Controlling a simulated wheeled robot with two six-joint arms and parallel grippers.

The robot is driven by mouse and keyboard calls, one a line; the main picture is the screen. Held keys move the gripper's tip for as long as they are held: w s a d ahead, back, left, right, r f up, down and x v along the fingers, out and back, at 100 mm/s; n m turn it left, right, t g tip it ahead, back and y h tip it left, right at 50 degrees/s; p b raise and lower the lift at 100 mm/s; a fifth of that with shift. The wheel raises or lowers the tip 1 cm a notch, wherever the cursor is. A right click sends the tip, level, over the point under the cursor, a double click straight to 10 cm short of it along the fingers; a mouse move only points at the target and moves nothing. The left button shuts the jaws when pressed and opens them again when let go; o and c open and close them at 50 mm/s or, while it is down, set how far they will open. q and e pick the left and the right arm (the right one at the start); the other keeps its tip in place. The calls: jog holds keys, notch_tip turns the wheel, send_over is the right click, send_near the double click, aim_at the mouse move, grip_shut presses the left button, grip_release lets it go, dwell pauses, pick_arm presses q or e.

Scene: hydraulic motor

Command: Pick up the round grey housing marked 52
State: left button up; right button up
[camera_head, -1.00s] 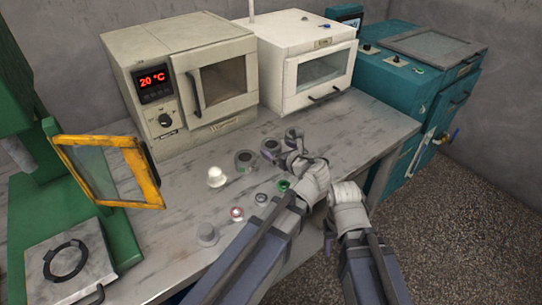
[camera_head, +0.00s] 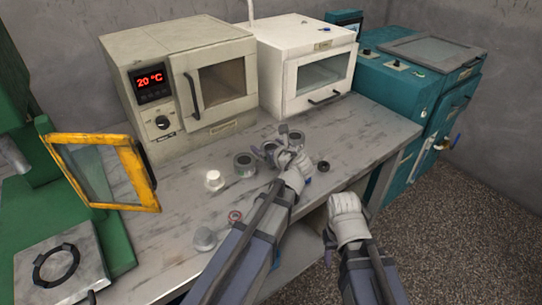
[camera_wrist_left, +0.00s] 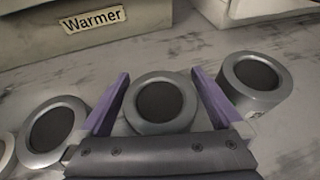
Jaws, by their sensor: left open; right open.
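Several similar round grey housings with dark round centres stand on the bench; I cannot read a 52 on any. In the left wrist view, one housing (camera_wrist_left: 160,103) lies between the two purple fingers of my open left gripper (camera_wrist_left: 158,77). I cannot tell if the fingers touch it. A second housing (camera_wrist_left: 52,130) is left of the fingers and a third (camera_wrist_left: 255,78) is to the right. In the head view, the left housing (camera_head: 245,164) is clear; my left gripper (camera_head: 270,152) hides much of the others. My right gripper (camera_head: 328,250) hangs low beside the bench, empty.
A white cap-like part (camera_head: 213,180), a grey part (camera_head: 205,239) and a small red-ringed part (camera_head: 235,216) lie on the bench. A beige warmer (camera_head: 165,90) and a white oven (camera_head: 300,65) stand behind. A yellow-framed guard (camera_head: 140,175) stands open at left.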

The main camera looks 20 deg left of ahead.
aim_at(268, 142)
pick_arm(q)
grip_shut()
dwell(0.8)
jog(key=shift+r, duration=0.1)
notch_tip(268, 142, up, 10)
jog(key=p, duration=1)
